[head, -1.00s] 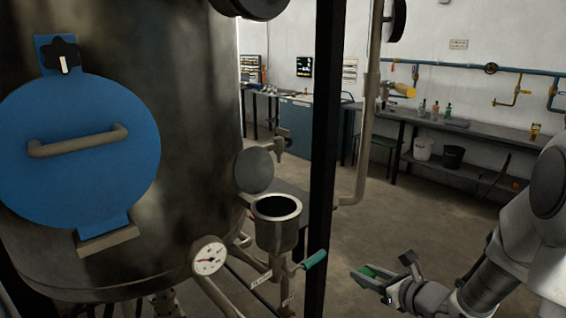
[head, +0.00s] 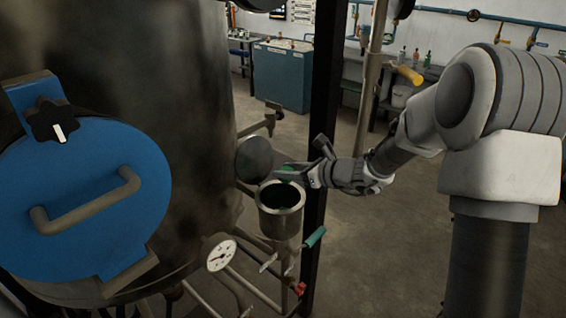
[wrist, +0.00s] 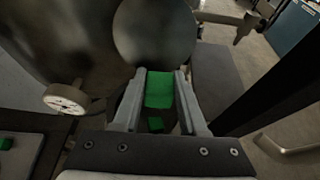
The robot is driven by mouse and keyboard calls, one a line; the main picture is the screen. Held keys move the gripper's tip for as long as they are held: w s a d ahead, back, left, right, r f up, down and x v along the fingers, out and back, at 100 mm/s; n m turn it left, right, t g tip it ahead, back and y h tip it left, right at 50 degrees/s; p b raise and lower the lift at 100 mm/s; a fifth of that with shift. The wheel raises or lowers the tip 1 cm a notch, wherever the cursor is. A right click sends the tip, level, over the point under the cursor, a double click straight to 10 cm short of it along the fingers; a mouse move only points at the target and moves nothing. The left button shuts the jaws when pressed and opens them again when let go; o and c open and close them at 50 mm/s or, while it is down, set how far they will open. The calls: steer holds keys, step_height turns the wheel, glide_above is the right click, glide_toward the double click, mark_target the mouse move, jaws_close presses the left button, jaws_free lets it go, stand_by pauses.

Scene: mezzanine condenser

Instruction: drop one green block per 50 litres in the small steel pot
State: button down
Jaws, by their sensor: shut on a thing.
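The small steel pot (head: 279,228) stands upright, open at the top, beside the big tank. My gripper (head: 293,174) is over the pot's mouth, reaching in from the right. It is shut on a green block (wrist: 159,88), which also shows between the fingertips in the head view (head: 287,171). A second, darker green patch (wrist: 156,124) shows below the held block in the wrist view; I cannot tell surely whether it is a block in the pot. Another green block (wrist: 6,143) lies on a grey surface at the wrist view's left edge. The gripper hides most of the pot there.
A round steel lid (head: 254,160) stands open behind the pot. A dial gauge (head: 221,255) sits left of it, its reading too small to make out. A teal-handled valve (head: 315,237) is at its right. A black post (head: 323,95) rises close behind my gripper.

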mark_target(288, 188)
steer(key=shift+f+b, duration=2.05)
steer(key=shift+f, duration=0.9)
steer(key=shift+c, duration=1.8)
jaws_free()
steer(key=shift+s+d, duration=0.1)
steer(key=shift+d, duration=0.05)
steer(key=v, duration=1.7)
steer(key=shift+s, duration=0.2)
steer(key=shift+d, duration=0.1)
